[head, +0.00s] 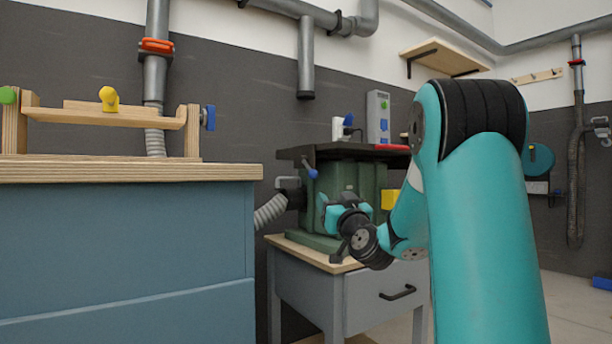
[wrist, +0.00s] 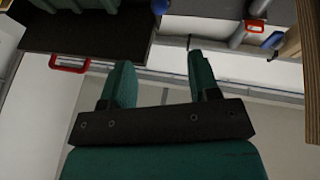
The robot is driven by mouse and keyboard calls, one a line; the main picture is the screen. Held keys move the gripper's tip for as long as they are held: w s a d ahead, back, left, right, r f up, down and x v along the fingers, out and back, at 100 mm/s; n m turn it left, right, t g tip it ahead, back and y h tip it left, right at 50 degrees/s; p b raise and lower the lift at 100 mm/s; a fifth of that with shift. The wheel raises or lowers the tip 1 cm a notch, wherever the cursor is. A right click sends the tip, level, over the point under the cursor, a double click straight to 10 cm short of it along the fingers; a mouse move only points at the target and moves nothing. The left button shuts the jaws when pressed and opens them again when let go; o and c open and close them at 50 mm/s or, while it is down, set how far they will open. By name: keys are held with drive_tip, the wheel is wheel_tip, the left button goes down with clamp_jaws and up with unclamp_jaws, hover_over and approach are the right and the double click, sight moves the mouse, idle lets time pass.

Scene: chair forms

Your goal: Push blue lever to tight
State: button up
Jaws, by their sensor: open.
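The lever with a blue knob (head: 311,172) sits at the upper left front of the green machine (head: 345,187) in the head view. Its short arm rises from the knob toward the dark machine top. My gripper (head: 346,206) is in front of the machine, right of and below the blue knob, apart from it in the picture. In the wrist view my gripper (wrist: 160,80) has its two green fingers spread with nothing between them. A blue bit (wrist: 159,7) shows at that view's top edge; I cannot tell whether it is the lever's knob.
The machine stands on a grey drawer cabinet (head: 335,290). A blue workbench (head: 120,245) at left carries a wooden jig (head: 105,115) with a blue knob (head: 208,117). A grey hose (head: 271,211) runs between bench and machine. A yellow box (head: 389,199) is on the machine's right.

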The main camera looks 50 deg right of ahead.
sight(315, 176)
drive_tip(key=p+x, duration=0.3)
drive_tip(key=x, duration=1.3)
drive_tip(key=shift+w+d+r, duration=0.2)
